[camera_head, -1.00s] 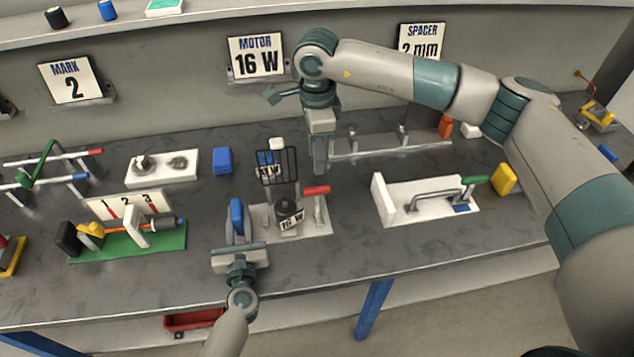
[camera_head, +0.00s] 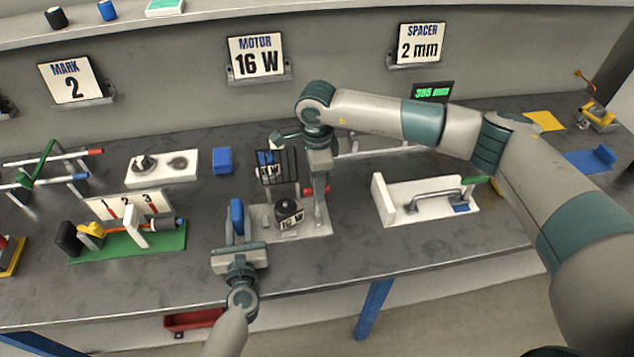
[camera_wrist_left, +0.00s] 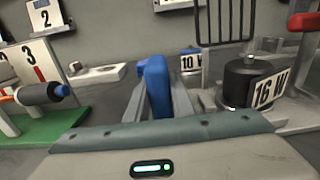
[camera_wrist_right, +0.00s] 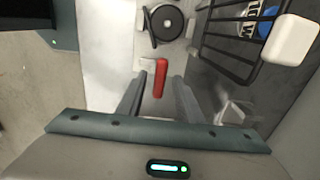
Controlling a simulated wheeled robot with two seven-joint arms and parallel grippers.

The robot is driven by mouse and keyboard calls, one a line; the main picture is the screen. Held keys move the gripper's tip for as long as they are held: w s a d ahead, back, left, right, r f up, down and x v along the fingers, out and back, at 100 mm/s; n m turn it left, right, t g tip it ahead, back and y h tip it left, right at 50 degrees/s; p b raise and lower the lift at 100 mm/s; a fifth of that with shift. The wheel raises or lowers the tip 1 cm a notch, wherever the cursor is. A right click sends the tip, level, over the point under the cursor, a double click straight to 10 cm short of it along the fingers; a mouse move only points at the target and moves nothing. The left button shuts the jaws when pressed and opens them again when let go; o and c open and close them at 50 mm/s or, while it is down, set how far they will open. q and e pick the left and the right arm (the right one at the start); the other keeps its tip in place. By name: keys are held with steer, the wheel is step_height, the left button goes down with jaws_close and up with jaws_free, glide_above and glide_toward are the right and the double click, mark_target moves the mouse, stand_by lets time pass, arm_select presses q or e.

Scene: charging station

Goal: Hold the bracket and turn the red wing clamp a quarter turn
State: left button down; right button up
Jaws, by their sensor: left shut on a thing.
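The red wing clamp (camera_head: 311,191) is on a pale base plate (camera_head: 318,229), beside a dark motor (camera_head: 288,208) labelled 16 W. The clamp also shows in the right wrist view (camera_wrist_right: 161,78). My right gripper (camera_head: 320,194) is over it, jaws apart, one finger on each side; I cannot tell whether they touch it. My left gripper (camera_head: 237,224) is shut on an upright blue grip (camera_head: 237,211) left of the plate, apparently the bracket's. The blue grip fills the middle of the left wrist view (camera_wrist_left: 157,85). Its join to the plate is hidden.
A dark wire guard (camera_head: 276,166) stands behind the motor. A white fixture with a green-ended handle (camera_head: 430,208) is to the right. A green-based fixture (camera_head: 130,243) is to the left. A blue block (camera_head: 222,160) sits behind. Bare bench lies in front of the plate.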

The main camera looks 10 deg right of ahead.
jaws_close()
